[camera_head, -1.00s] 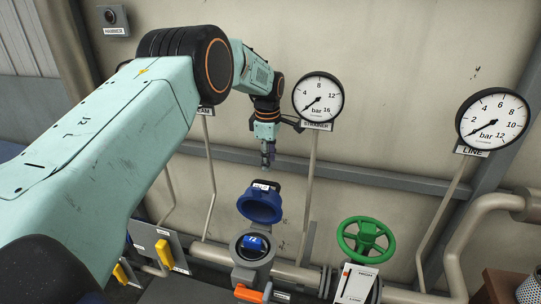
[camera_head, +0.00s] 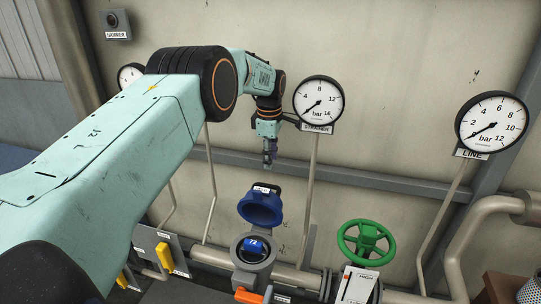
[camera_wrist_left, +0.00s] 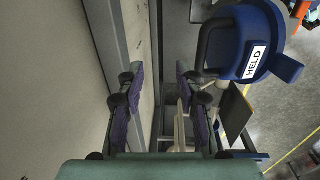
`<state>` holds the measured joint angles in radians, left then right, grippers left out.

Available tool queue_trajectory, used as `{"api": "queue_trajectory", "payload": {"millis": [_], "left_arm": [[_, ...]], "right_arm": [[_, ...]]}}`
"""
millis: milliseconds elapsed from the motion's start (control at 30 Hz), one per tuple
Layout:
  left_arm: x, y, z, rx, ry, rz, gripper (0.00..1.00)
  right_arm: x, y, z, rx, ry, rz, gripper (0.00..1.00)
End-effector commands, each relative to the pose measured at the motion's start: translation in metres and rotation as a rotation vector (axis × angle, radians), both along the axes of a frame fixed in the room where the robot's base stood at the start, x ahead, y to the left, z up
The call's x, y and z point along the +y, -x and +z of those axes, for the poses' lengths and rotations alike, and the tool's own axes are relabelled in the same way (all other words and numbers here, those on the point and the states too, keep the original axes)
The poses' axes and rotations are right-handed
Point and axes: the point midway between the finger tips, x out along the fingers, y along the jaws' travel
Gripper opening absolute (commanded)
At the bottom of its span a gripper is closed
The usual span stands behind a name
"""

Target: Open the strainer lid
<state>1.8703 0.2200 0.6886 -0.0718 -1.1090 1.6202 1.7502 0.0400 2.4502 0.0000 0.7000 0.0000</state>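The strainer is a grey round body (camera_head: 238,250) in the pipe line, with a blue element marked 72 (camera_head: 254,246) inside its mouth. Its blue lid (camera_head: 262,212) stands raised and tilted back behind the mouth, so the strainer is open. The lid also shows in the left wrist view (camera_wrist_left: 247,30), with a white HELD label and a dark handle. My left gripper (camera_head: 269,160) is above the lid, apart from it. In the left wrist view its two fingers (camera_wrist_left: 160,82) are spread with nothing between them. My right gripper is not in view.
A green handwheel (camera_head: 345,237) stands right of the strainer. An orange lever (camera_head: 248,296) is below it. The strainer gauge (camera_head: 319,103) and line gauge (camera_head: 491,125) hang on the wall behind. Yellow switches (camera_head: 165,256) are at lower left.

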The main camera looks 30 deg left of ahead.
Motion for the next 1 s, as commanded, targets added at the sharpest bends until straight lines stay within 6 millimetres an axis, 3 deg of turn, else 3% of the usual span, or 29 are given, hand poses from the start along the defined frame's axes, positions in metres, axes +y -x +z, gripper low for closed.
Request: {"api": "queue_trajectory", "payload": {"millis": [167,500,700,1000], "left_arm": [[0.000,0.000,0.011,-0.003,0.000,0.000,0.35],[-0.001,0.006,0.078,-0.004,0.000,0.000,0.35],[-0.001,0.008,0.108,-0.003,-0.001,0.000,0.35],[-0.002,0.010,0.122,-0.001,0.000,0.000,0.35]], "right_arm": [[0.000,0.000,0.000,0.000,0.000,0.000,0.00],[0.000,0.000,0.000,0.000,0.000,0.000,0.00],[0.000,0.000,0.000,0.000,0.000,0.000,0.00],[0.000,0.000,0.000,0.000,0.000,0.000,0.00]]}}
